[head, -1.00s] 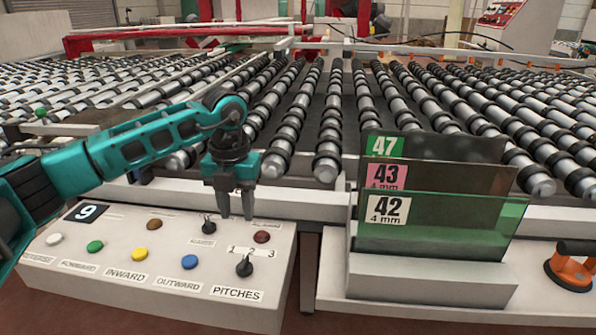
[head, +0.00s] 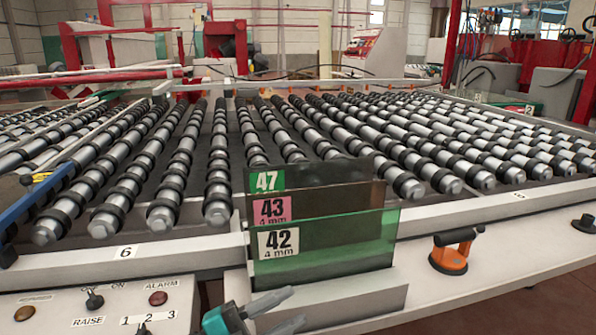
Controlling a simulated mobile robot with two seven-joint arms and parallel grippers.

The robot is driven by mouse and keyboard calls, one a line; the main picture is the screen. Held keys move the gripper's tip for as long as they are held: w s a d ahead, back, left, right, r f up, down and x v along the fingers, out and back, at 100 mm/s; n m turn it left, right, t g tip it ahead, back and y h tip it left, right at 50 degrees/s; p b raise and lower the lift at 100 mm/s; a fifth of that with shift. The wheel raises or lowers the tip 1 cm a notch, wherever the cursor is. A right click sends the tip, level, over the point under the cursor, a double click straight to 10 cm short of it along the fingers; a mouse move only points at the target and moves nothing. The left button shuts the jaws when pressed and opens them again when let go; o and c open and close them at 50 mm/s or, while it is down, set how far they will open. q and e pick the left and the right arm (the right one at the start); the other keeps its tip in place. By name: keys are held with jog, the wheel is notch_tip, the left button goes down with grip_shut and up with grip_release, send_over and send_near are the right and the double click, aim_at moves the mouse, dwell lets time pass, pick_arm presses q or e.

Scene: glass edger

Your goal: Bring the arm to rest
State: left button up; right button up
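My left gripper (head: 297,304) shows at the bottom edge of the head view, in front of the white rack holding the glass panes. My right gripper is not in view.
Glass panes labelled 47, 43 and 42 (head: 335,243) stand in a white rack (head: 345,298) close to the gripper. The control panel (head: 60,318) is lower left. Roller conveyors (head: 275,135) fill the middle.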

pick_arm(q)
jog(key=s+a+f+n+y, duration=0.4)
jog(key=a+f+n+y, duration=0.1)
jog(key=f+n, duration=0.2)
jog(key=s+a+f+n+t+y, duration=0.1)
jog(key=s+a+f+n+y, duration=0.3)
jog(key=f, duration=0.5)
jog(key=s+a+f+n+y, duration=0.4)
jog(key=a+f+n+y, duration=0.2)
jog(key=n, duration=0.4)
notch_tip(320, 180, down, 2)
jog(key=shift+s+a+f+t+y, duration=0.2)
jog(key=shift+t+y, duration=0.1)
jog(key=shift+y, duration=0.5)
jog(key=shift+a, duration=0.1)
